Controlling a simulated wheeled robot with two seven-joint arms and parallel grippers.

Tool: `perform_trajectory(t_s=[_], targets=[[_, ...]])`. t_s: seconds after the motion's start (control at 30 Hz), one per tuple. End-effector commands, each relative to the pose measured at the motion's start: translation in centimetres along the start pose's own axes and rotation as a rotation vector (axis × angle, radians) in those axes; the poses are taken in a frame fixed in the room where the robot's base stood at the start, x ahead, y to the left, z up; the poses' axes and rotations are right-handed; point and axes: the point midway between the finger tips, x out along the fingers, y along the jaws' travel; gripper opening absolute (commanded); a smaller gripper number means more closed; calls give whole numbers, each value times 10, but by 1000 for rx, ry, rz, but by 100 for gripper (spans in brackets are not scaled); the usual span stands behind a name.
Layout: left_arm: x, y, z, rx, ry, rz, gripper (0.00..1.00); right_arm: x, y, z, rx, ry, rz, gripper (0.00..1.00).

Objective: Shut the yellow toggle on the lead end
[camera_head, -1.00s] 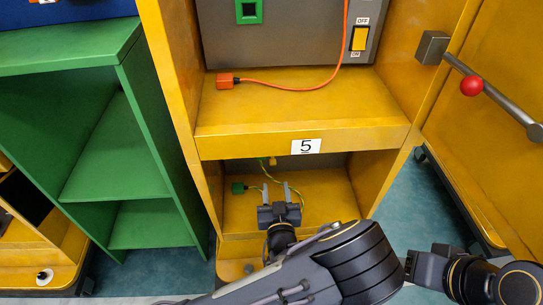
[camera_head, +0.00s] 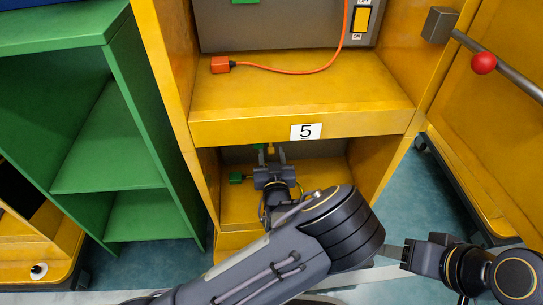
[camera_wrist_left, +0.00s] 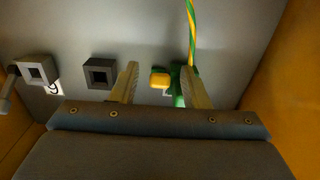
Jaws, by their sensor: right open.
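The yellow toggle (camera_wrist_left: 160,80) sits beside a green lead end (camera_wrist_left: 178,88) at the back wall of the lower compartment. In the left wrist view both lie between the fingers of my left gripper (camera_wrist_left: 160,88), which is open. The right finger partly covers the green lead end. A green-and-yellow cable (camera_wrist_left: 192,28) runs up from it. In the head view my left gripper (camera_head: 271,156) is inside the compartment, with the toggle (camera_head: 271,149) just beyond its fingertips. My right gripper (camera_head: 398,253) is open and empty outside the cabinet at the lower right.
A dark square socket (camera_wrist_left: 100,73) and a pale square socket (camera_wrist_left: 36,70) are left of the toggle. A loose green plug (camera_head: 236,178) lies on the compartment floor. An orange plug (camera_head: 221,65) rests above.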

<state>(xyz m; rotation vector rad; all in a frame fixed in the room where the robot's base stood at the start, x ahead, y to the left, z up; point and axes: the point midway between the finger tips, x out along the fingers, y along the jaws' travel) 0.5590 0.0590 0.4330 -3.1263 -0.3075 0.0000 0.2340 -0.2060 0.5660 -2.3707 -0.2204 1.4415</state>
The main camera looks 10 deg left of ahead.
Motion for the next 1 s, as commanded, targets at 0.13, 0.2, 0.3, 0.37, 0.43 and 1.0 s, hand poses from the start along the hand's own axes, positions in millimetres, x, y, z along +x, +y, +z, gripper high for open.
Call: perform_trajectory(t_s=[0.13,0.2,0.3,0.37,0.43,1.0], targets=[[0,0,0,0,0,0,22,0,0,0,0,0,0,52],[0,0,0,0,0,0,13,0,0,0,0,0,0,52],[0,0,0,0,0,0,0,0,0,0,0,0,0,52],[0,0,0,0,0,0,0,0,0,0,0,0,0,52],[0,0,-2,-1,-7,-1,0,-2,-1,-1,0,0,0,52],[-5,0,-8,1,-125,0,24,-22,-10,-11,0,0,0,52]])
